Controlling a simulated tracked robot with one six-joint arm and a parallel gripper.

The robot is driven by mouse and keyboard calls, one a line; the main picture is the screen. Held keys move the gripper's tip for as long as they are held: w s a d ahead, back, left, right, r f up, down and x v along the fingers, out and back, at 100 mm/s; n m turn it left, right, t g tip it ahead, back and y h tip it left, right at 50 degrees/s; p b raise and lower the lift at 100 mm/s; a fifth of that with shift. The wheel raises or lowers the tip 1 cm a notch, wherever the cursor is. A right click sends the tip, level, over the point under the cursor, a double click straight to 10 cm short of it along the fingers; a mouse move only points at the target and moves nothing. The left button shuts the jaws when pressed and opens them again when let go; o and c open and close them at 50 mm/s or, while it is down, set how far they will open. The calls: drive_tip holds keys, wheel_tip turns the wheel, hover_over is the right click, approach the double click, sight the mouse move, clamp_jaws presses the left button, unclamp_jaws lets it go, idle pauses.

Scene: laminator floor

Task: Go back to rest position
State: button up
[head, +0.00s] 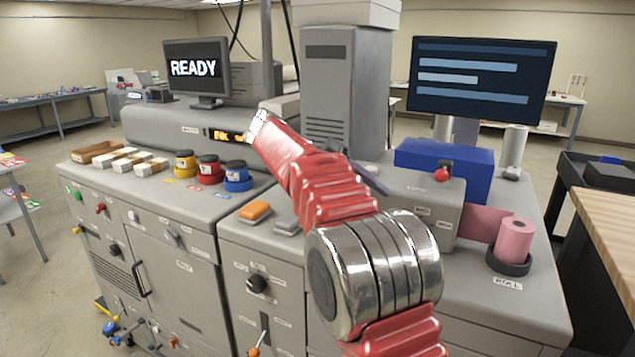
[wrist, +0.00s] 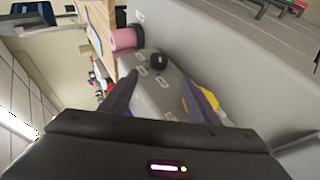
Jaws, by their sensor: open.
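My red and silver arm rises across the middle of the head view and bends to the left over the grey machine (head: 190,205). My gripper (wrist: 160,80) shows in the wrist view as two dark fingers spread apart, with nothing between them. In the head view it is mostly hidden behind my arm; only a dark sliver that may be a finger shows beside the red sleeve. The wrist view is tilted, with the machine's grey surface beyond the fingers.
A pink roll (head: 515,240) stands at the machine's right end. A blue box (head: 443,168) and red button (head: 441,175) lie right of my arm. Jars in yellow, red and blue (head: 237,176) stand left. A grey column (head: 340,90) rises behind. A wooden-topped table (head: 612,215) is far right.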

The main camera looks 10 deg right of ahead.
drive_tip(key=shift+s, duration=0.1)
drive_tip(key=s+a+f+n+t+y, duration=0.1)
drive_tip(key=s+f+n+t+y, duration=0.15)
drive_tip(key=s, duration=0.55)
drive_tip(key=s+f+n+t+y, duration=0.1)
drive_tip(key=s+n+y, duration=0.15)
drive_tip(key=s, duration=0.55)
drive_tip(key=s+a+f+t+y, duration=0.2)
drive_tip(key=s+a+f, duration=0.1)
drive_tip(key=s+f, duration=0.2)
drive_tip(key=s+a+f+t+y, duration=0.2)
drive_tip(key=s+f, duration=0.4)
drive_tip(key=s, duration=0.4)
drive_tip(key=shift+a+y, duration=0.8)
drive_tip(key=shift+a, duration=0.35)
drive_tip(key=shift+w, duration=0.1)
drive_tip(key=shift+c, duration=0.7)
